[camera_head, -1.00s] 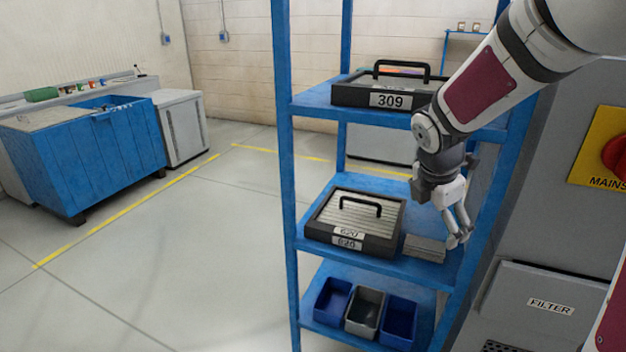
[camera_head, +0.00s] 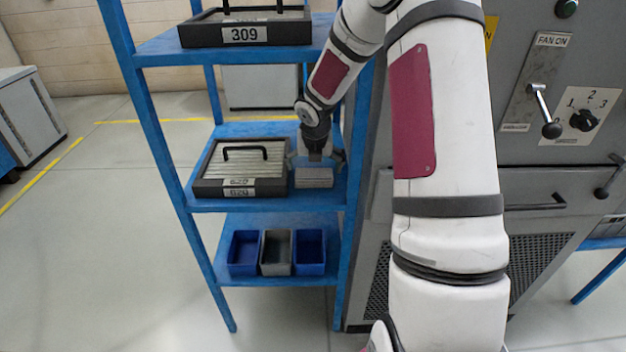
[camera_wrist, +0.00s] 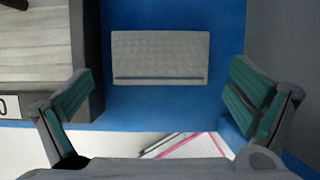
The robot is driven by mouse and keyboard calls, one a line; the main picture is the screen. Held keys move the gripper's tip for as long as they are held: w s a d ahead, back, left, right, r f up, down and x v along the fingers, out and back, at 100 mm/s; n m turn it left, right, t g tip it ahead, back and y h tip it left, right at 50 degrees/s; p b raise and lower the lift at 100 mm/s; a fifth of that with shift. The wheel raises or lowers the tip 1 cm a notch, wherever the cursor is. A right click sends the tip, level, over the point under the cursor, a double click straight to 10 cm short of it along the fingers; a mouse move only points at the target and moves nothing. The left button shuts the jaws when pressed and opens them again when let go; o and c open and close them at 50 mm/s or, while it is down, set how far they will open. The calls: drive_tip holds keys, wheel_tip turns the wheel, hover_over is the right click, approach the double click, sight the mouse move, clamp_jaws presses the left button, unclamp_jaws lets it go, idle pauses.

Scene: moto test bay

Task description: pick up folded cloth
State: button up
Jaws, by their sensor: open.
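The folded cloth (camera_head: 314,178) is a light grey rectangular stack on the middle blue shelf, right of the case labelled 620. In the wrist view the cloth (camera_wrist: 160,58) lies flat on the blue shelf, with a dark fold line near its lower edge. My gripper (camera_head: 316,160) is at the cloth and covers its back part in the head view. In the wrist view my gripper (camera_wrist: 160,100) is open, with green-padded fingers left and right of the cloth, apart from it. Nothing is between the fingers except the view of the cloth and shelf.
The dark case 620 (camera_head: 240,188) stands close left of the cloth; its side also shows in the wrist view (camera_wrist: 88,60). Case 309 (camera_head: 245,35) is on the shelf above. Several bins (camera_head: 277,252) are below. A grey cabinet (camera_head: 375,240) stands right of the rack.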

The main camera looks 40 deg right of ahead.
sight(314, 174)
drive_tip(key=x, duration=0.3)
drive_tip(key=shift+w+f+b, duration=0.1)
drive_tip(key=shift+f+b, duration=0.2)
drive_tip(key=shift+b, duration=0.05)
drive_tip(key=c, duration=0.8)
drive_tip(key=shift+r, duration=0.15)
drive_tip(key=shift+r+p, duration=0.3)
drive_tip(key=shift+r, duration=0.35)
drive_tip(key=s+a+b, duration=0.3)
drive_tip(key=s+a, duration=0.7)
drive_tip(key=s, duration=0.5)
drive_tip(key=shift+b, duration=0.3)
drive_tip(key=o, duration=0.3)
drive_tip(key=shift+c, duration=1.2)
